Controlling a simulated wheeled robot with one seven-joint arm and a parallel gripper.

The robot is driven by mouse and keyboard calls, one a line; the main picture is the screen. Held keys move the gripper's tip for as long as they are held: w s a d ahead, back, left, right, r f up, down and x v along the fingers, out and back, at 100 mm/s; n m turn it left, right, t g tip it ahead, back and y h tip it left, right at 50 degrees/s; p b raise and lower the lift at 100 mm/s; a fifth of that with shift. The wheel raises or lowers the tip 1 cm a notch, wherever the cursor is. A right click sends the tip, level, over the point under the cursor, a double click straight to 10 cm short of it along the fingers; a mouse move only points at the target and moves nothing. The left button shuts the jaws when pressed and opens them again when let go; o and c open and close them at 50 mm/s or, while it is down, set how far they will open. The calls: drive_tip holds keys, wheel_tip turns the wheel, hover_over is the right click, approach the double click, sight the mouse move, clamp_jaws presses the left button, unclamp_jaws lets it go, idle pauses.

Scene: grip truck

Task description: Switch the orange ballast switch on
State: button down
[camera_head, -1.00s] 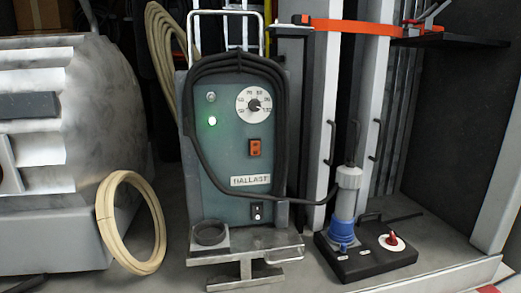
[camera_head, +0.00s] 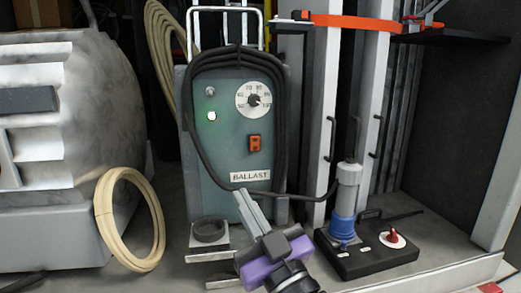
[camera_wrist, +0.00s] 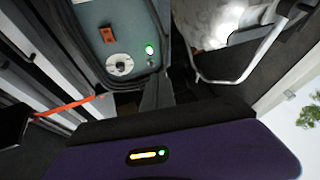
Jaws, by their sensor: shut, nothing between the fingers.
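The orange ballast switch (camera_head: 254,143) is a small rocker on the green front panel of the ballast unit (camera_head: 220,165), above the BALLAST label (camera_head: 250,176). It also shows in the wrist view (camera_wrist: 107,34), where the panel appears upside down. I cannot tell its rocker position. My gripper (camera_head: 242,192) is in front of the lower panel, with its purple body below and its grey fingers pointing up. The fingers are shut and empty. Their tips are below the label in the picture, apart from the switch.
A white dial (camera_head: 254,100) and a lit green lamp (camera_head: 212,116) sit above the switch. A black cable (camera_head: 190,139) loops around the panel. A grey-blue plug (camera_head: 343,205) stands on a black box (camera_head: 365,257) at right.

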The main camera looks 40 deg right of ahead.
drive_tip(key=w+d+r+m+g+h, duration=0.2)
drive_tip(key=d+r+m+h, duration=0.25)
drive_tip(key=d+r, duration=0.2)
drive_tip(key=d+f+g, duration=0.1)
drive_tip(key=f+g, duration=0.1)
drive_tip(key=d+f+m+g, duration=0.1)
drive_tip(key=d+f, duration=0.1)
drive_tip(key=shift+w+d+g+h, duration=0.15)
drive_tip(key=shift+g+h, duration=0.1)
drive_tip(key=shift+g, duration=0.15)
drive_tip(key=p, duration=0.3)
approach(258, 137)
drive_tip(key=f+x, duration=0.1)
drive_tip(key=x, duration=0.4)
drive_tip(key=shift+w+d+r, duration=0.5)
drive_tip(key=shift+w+r, duration=0.1)
drive_tip(key=shift+w, duration=0.05)
drive_tip(key=shift+r, duration=0.1)
